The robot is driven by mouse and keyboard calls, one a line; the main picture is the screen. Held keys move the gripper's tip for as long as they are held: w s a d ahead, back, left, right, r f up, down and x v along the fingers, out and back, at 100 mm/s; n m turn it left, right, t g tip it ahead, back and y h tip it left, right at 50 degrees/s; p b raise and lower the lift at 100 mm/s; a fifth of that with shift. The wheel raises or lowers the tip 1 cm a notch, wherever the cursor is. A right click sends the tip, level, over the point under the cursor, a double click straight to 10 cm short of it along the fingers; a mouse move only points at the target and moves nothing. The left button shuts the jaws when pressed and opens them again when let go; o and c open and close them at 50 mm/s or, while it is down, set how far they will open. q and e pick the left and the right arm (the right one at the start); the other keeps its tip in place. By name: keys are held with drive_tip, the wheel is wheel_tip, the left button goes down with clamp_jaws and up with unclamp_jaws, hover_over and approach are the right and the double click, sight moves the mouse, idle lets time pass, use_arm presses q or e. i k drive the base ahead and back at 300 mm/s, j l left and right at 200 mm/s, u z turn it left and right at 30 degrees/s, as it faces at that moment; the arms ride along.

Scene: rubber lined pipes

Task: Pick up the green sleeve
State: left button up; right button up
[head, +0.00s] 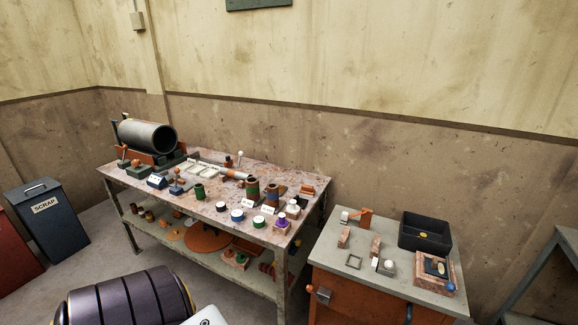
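A small upright dark green cylinder (200,191), which looks like the green sleeve, stands near the front edge of the long workbench (215,175). It stands apart from its neighbours, with open bench top around it. Two taller brown cylinders with coloured bands, one banded green (252,189) and one banded blue (272,194), stand to its right. Neither of my grippers shows in the head view.
Several white-topped jars (237,215) line the bench's front edge. A large dark pipe (148,136) lies at its left end. A lower shelf holds an orange disc (208,237). An orange cabinet (360,293) with a black bin (425,232) stands right; a scrap bin (48,222) stands left.

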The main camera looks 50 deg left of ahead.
sight(200, 195)
drive_tip(key=u, duration=2.35)
